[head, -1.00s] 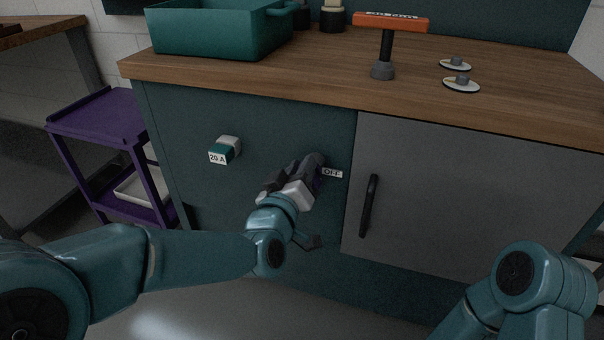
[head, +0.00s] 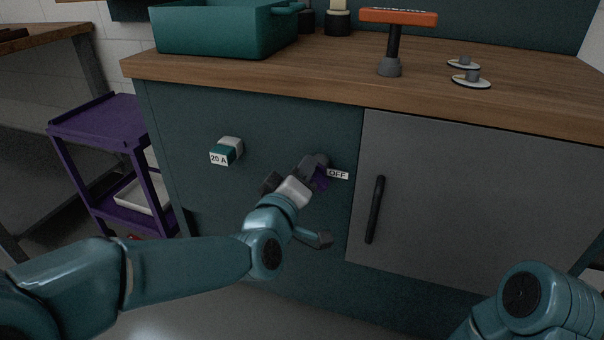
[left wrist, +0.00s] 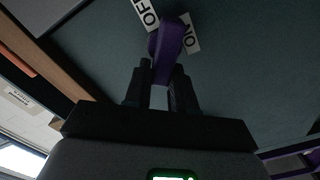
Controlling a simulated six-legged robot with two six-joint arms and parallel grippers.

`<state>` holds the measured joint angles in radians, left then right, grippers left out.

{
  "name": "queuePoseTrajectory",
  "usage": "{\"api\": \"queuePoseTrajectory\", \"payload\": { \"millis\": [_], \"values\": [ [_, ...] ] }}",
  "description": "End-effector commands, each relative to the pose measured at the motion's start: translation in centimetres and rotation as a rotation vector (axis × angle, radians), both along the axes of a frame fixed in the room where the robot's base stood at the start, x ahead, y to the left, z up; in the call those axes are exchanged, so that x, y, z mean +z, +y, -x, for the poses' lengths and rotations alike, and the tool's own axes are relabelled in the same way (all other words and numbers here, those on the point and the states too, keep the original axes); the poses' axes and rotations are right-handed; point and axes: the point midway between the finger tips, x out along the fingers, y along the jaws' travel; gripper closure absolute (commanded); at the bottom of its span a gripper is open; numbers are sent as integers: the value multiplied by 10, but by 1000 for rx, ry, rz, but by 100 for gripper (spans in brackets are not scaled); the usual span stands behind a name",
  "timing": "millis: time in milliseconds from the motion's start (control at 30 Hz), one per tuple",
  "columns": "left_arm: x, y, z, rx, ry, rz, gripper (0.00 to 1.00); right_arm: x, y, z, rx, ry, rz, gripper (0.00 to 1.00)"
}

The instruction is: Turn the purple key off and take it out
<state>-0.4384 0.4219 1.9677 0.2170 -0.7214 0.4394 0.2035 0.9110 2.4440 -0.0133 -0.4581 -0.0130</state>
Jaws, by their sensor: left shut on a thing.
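The purple key (head: 321,183) is at the front of the dark green cabinet, just left of a white OFF label (head: 338,174). My left gripper (head: 316,168) is at the key and shut on it. In the left wrist view, the key's purple head (left wrist: 171,38) stands up from between my two dark fingers (left wrist: 163,88). There the OFF label (left wrist: 146,13) is on one side of it and an ON label (left wrist: 190,35) on the other. The key's shaft and the lock are hidden. My right arm shows at the lower right, but its gripper is out of view.
A grey door (head: 460,200) with a dark vertical handle (head: 375,210) is to the right. A purple cart (head: 100,125) stands left of the cabinet. The wooden counter (head: 300,68) juts out above.

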Motion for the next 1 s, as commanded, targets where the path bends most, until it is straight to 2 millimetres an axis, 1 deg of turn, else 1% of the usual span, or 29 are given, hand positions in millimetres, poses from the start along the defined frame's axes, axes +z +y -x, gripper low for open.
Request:
{"api": "queuePoseTrajectory", "payload": {
  "millis": [167, 233, 267, 500, 533, 600, 1000],
  "values": [
    [0, -2, 1, -6, 0, -1, 100, 0, 0, 0, 0, 0, 0, 100],
    [-1, -2, 1, -5, 12, 31, 100, 0, 0, 0, 0, 0, 0, 100],
    [-2, -2, 1, -5, 22, 62, 100, 0, 0, 0, 0, 0, 0, 100],
    [-10, 1, 0, -6, 146, 446, 100, 1, 0, 0, 0, 0, 0, 100],
    [-10, 1, 0, -6, 153, 467, 79, 1, 0, 0, 0, 0, 0, 100],
    [-10, 1, 0, -6, 150, 460, 100, 1, 0, 0, 0, 0, 0, 100],
    [-9, 1, 3, -9, 147, 457, 100, 1, 0, 0, 0, 0, 0, 100]
  ]
}}
